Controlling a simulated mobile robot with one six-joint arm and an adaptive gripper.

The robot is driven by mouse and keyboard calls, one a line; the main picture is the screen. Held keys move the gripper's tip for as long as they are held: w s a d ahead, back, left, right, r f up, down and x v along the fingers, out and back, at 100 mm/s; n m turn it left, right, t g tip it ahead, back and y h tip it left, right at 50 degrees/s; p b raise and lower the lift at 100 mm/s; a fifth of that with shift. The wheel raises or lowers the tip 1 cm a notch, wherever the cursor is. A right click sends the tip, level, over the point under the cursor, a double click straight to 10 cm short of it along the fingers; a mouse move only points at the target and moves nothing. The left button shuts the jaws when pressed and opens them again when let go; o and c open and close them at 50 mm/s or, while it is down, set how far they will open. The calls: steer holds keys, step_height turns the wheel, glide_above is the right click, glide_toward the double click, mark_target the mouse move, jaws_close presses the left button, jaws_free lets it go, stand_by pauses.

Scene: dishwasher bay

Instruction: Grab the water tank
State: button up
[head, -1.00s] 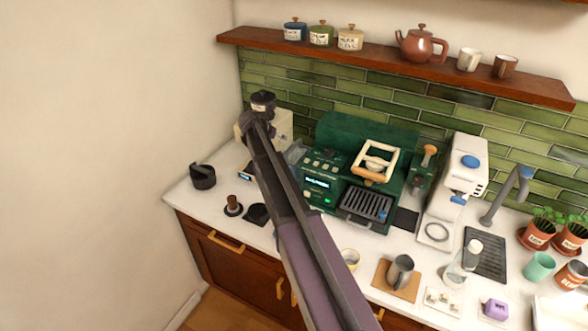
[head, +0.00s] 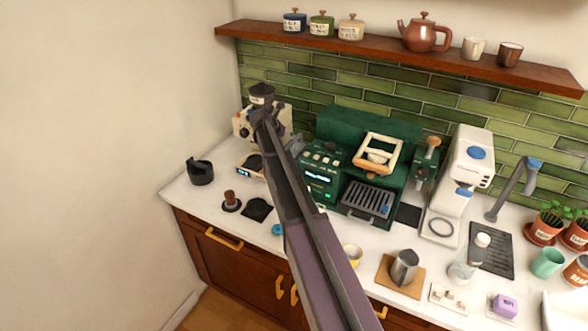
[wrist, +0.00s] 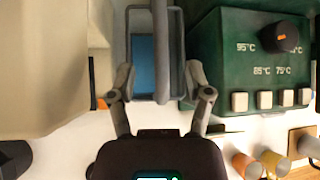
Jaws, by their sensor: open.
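The water tank (wrist: 153,70) is a clear grey-framed container with blue showing inside, beside the green coffee machine (wrist: 240,55). In the head view, a small grey translucent part of it (head: 297,146) shows at the machine's left side, mostly behind my arm. My gripper (wrist: 158,78) is open in the wrist view, with one finger on each side of the tank's near end. I cannot tell whether the fingers touch it.
A cream grinder (head: 243,126) stands close on the left, leaving a narrow gap. A black cup (head: 200,172) is near the counter's left end. A white machine (head: 462,185) stands to the right. Orange and yellow cups (wrist: 275,163) sit low right in the wrist view.

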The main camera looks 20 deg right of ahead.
mark_target(293, 140)
steer(key=shift+w+d+f, duration=0.2)
steer(key=shift+d+f, duration=0.25)
steer(key=shift+f+b, duration=0.1)
steer(key=shift+b, duration=0.2)
steer(key=b+x, duration=0.2)
steer(key=x, duration=0.1)
steer(key=shift+f+b, duration=0.35)
steer(key=shift+b+x, duration=0.5)
steer(key=shift+x, duration=0.3)
steer(key=shift+d+r, duration=0.1)
jaws_close()
